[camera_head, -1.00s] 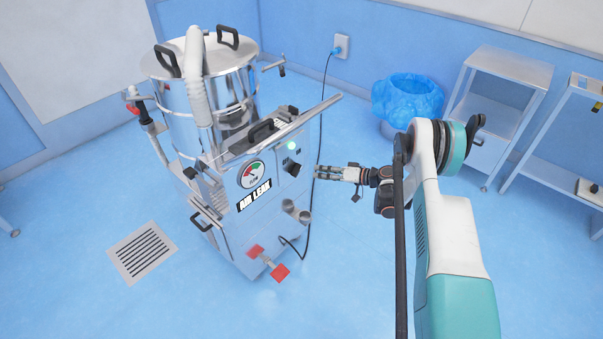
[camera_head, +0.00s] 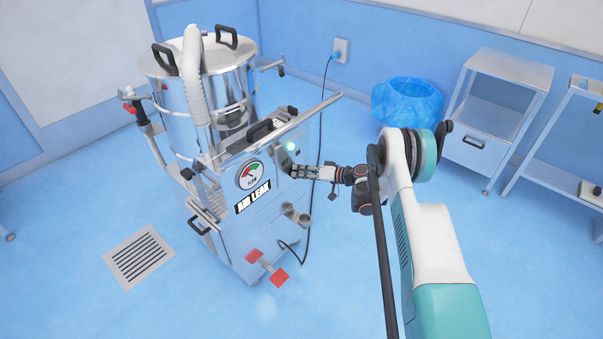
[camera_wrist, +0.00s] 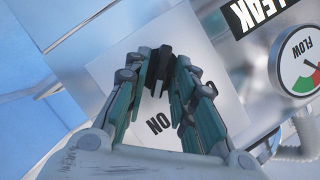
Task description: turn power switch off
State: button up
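The power switch is a black knob (camera_wrist: 160,66) on the pale panel of the steel machine (camera_head: 225,225). The word "ON" (camera_wrist: 159,123) is printed beside it and appears upside down in the wrist view. My gripper (camera_head: 289,170) is up against the panel in the head view and covers most of the knob there. In the wrist view, the tips of my gripper (camera_wrist: 165,72) are on either side of the knob, very near or touching it. I cannot tell whether they are clamped on it. A green lamp (camera_head: 291,146) glows above.
A flow gauge (camera_head: 249,175) and an "AIR LEAK" label (camera_head: 253,197) are left of the knob. A cable (camera_head: 318,150) runs to the wall socket (camera_head: 341,48). A blue-lined bin (camera_head: 407,98) and a steel cabinet (camera_head: 483,148) stand behind.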

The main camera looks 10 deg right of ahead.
grip_shut()
jog(key=shift+n, duration=0.3)
jog(key=shift+s+a+n+t+h, duration=0.2)
jog(key=shift+n+t+h, duration=0.7)
jog(key=shift+n, duration=0.85)
jog(key=shift+s+a+n+t+h, duration=0.15)
jog(key=shift+n+t+h, duration=0.35)
jog(key=shift+n+h, duration=1)
jog(key=shift+s+a+n+t+h, duration=0.15)
jog(key=shift+n+t+h, duration=0.55)
jog(key=shift+n, duration=1.35)
